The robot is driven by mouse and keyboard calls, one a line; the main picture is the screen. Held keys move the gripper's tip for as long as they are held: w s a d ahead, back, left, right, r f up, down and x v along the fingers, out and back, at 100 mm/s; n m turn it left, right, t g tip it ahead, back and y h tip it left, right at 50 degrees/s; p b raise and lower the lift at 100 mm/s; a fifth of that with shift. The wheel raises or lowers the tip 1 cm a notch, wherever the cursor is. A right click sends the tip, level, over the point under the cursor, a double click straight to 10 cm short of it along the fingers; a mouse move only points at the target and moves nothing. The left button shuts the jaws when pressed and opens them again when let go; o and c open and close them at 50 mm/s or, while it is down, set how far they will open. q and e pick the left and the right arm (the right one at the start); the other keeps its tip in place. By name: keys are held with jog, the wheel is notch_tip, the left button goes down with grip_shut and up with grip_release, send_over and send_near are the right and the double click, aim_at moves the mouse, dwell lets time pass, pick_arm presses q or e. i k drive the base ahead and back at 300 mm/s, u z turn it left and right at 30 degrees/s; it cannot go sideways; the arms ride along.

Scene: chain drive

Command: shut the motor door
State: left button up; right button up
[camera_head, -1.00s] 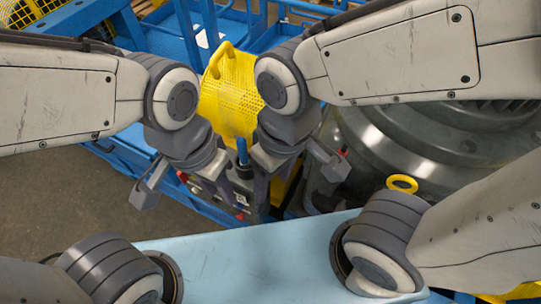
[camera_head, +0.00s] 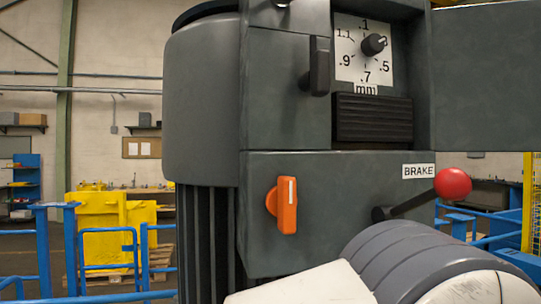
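The dark grey motor housing (camera_head: 285,110) fills the middle of the head view. A flat dark panel (camera_head: 485,85), which looks like the motor door, stands swung out to the right of an open recess. Inside the recess are a dial plate (camera_head: 364,52) marked in mm with a black knob, and a black louvred block (camera_head: 373,118) below it. A black handle (camera_head: 319,66) is on the housing left of the recess. Neither gripper is in view; only a grey and white link of my arm shows at the bottom right.
An orange switch (camera_head: 286,205) sits on the lower housing. A brake lever with a red knob (camera_head: 453,184) sticks out to the right, below the panel and just above my arm link. Blue railings (camera_head: 110,250) and a yellow machine (camera_head: 112,225) stand behind at left.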

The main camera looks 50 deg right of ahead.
aim_at(487, 57)
jog(key=z, duration=1.6)
jog(key=k, duration=1.3)
jog(key=z, duration=0.6)
jog(key=i, duration=0.95)
jog(key=z, duration=0.55)
